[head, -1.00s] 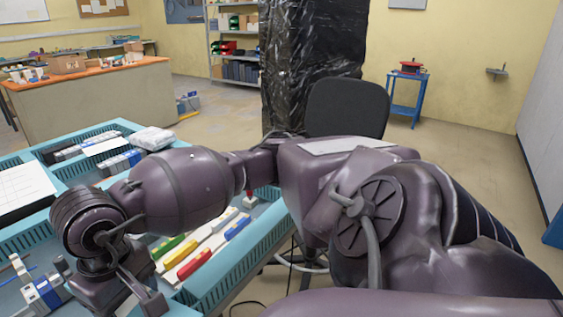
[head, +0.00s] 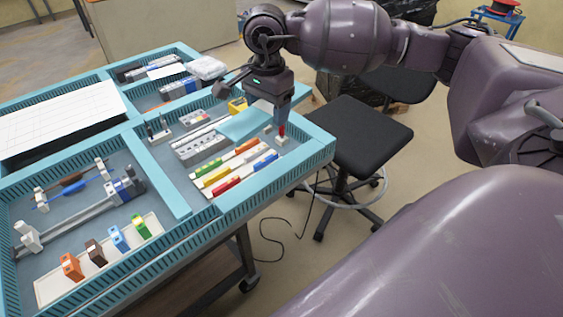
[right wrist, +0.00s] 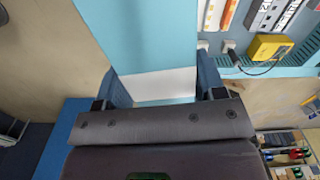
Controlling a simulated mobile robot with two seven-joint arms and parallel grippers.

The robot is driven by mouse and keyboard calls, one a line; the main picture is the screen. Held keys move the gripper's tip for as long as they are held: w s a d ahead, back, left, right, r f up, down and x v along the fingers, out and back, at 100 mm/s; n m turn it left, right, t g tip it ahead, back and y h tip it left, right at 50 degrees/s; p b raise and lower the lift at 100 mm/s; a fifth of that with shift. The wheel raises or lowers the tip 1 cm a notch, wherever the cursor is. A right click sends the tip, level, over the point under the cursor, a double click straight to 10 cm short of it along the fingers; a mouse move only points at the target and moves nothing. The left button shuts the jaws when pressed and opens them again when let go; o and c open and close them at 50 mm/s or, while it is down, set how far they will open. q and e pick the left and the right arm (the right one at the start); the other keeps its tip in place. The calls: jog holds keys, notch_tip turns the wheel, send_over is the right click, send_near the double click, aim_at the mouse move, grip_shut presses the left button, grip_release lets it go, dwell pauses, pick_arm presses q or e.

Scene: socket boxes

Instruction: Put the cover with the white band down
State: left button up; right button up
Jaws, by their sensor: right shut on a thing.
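The cover is a flat light-blue panel (head: 245,122). It hangs over the far right compartment of the blue tray table, just beyond the coloured strips. My right gripper (head: 280,112) is shut on it, pointing down near the table's right side. In the right wrist view the cover (right wrist: 140,35) reaches away from my fingers, and its white band (right wrist: 155,86) lies between them. The band cannot be made out in the head view. Whether the cover touches anything below is unclear. My left gripper is not in view.
Below the cover, the compartment holds red, yellow, green and blue strips (head: 235,168) and a grey socket row (head: 200,147). A small red-topped white piece (head: 281,138) stands near the right wall. A black chair (head: 350,135) stands close to the table's right side.

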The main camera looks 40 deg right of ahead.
jog(key=shift+w+d+r+m, duration=0.1)
jog(key=shift+d+r+m, duration=0.35)
jog(key=shift+r+m, duration=0.05)
jog(key=shift+d+p, duration=0.2)
jog(key=shift+p, duration=0.1)
send_near(275, 171)
jog(key=shift+m, duration=0.4)
notch_tip(275, 171, down, 5)
jog(key=shift+w+f, duration=0.15)
jog(key=shift+w, duration=0.05)
notch_tip(275, 171, down, 4)
jog(key=shift+r, duration=0.2)
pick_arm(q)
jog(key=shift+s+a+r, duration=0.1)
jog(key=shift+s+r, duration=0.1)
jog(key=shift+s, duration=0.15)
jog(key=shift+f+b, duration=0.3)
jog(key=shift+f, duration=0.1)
pick_arm(e)
jog(key=shift+f, duration=0.35)
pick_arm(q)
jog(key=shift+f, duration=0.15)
pick_arm(e)
jog(key=shift+f, duration=0.25)
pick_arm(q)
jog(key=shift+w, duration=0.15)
pick_arm(e)
jog(key=o, duration=1.3)
